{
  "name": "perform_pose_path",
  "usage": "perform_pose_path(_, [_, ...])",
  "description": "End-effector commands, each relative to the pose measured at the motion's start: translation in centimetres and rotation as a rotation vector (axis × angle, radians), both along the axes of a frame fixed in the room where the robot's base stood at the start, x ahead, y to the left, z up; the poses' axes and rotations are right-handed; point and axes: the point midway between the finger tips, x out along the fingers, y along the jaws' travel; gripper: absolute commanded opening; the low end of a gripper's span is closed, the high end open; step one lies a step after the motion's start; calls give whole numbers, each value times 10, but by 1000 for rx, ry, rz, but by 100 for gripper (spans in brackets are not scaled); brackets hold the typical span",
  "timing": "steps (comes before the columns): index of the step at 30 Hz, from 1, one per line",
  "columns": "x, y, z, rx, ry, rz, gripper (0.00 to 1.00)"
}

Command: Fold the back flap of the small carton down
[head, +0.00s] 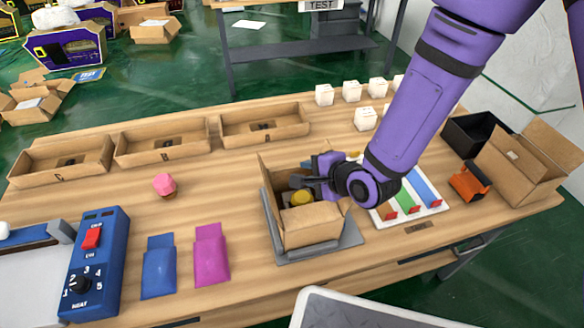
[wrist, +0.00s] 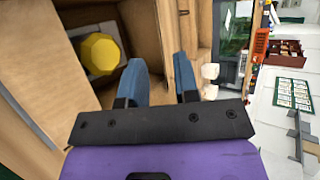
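The small carton (head: 312,226) stands open on a grey fixture (head: 322,252) near the table's front. A flap (head: 265,180) stands up at its left side, and a flap hangs at its front. My gripper (head: 298,184) is at the carton's back right, partly hiding the back flap. A yellow-topped item (head: 301,198) is inside; it also shows in the wrist view (wrist: 100,54). In the wrist view my gripper's blue fingertips (wrist: 160,72) are apart, with a cardboard panel (wrist: 142,32) at the gap. I cannot tell whether they touch it.
A tray with coloured strips (head: 432,207) lies right of the carton, under my arm. Pink (head: 210,255) and blue (head: 159,266) packets lie to the left. Three open boxes (head: 263,125) line the back left. White cubes (head: 324,95) stand at the back. A larger carton (head: 520,165) is far right.

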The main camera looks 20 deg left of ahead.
Motion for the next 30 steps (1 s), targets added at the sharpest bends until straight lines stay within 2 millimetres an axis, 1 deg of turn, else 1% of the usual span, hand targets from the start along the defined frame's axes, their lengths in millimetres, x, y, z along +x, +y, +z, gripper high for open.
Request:
perform_pose_path(1, [4,8,-6,1,0,2,29])
perform_pose_path(6, [17,29,-22,0,-1,2,29])
perform_pose_path(12, [29,48,-36,-2,-1,1,29])
perform_pose_path(18, [34,55,-42,-1,-2,0,29])
perform_pose_path(26, [35,56,-42,-1,-2,0,29])
perform_pose_path(30, [34,56,-42,-1,-2,0,0])
